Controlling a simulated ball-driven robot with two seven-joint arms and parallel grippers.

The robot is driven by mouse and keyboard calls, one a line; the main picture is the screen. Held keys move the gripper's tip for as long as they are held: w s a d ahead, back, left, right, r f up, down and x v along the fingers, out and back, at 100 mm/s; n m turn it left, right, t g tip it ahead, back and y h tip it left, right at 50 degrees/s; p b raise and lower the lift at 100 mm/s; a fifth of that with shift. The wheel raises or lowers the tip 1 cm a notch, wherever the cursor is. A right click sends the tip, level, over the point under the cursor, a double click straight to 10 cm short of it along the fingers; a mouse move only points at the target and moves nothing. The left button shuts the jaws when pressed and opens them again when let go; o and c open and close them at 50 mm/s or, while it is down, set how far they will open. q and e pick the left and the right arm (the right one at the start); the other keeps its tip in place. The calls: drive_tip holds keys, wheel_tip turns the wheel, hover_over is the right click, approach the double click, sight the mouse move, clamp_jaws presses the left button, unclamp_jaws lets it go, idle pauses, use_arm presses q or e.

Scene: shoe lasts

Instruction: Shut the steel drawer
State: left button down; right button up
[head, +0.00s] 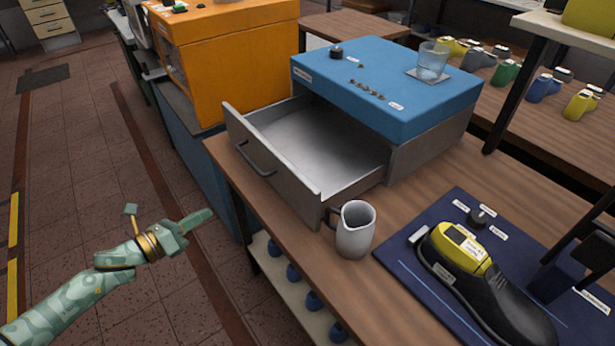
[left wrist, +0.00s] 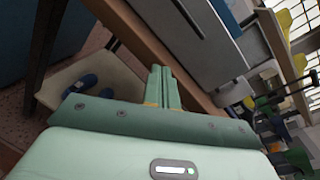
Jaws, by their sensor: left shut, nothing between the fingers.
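The steel drawer (head: 305,150) stands pulled out of the blue-topped cabinet (head: 440,110) on the wooden bench, and its inside looks empty. Its front panel carries a bar handle (head: 257,160) and faces the lower left. My left gripper (head: 203,218) is shut and empty. It hangs over the floor, to the left of the bench and apart from the drawer front. The left wrist view shows its closed fingers (left wrist: 162,88) with the bench edge and a grey panel beyond. My right gripper does not show.
A white pitcher (head: 355,230) stands at the drawer's near front corner. A glass (head: 432,62) and small parts rest on the blue top. An orange machine (head: 225,50) stands behind. A shoe with a yellow last (head: 465,255) lies on a dark blue mat (head: 397,255).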

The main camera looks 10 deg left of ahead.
use_arm(q)
drive_tip(key=d+r+m+g+h, duration=0.1)
drive_tip(key=d+r+m+h, duration=0.3)
drive_tip(key=m, duration=0.3)
drive_tip(key=m+y, duration=0.1)
approach(280, 180)
drive_tip(key=x, duration=0.7)
drive_tip(key=shift+s+r, duration=0.1)
drive_tip(key=shift+r, duration=0.05)
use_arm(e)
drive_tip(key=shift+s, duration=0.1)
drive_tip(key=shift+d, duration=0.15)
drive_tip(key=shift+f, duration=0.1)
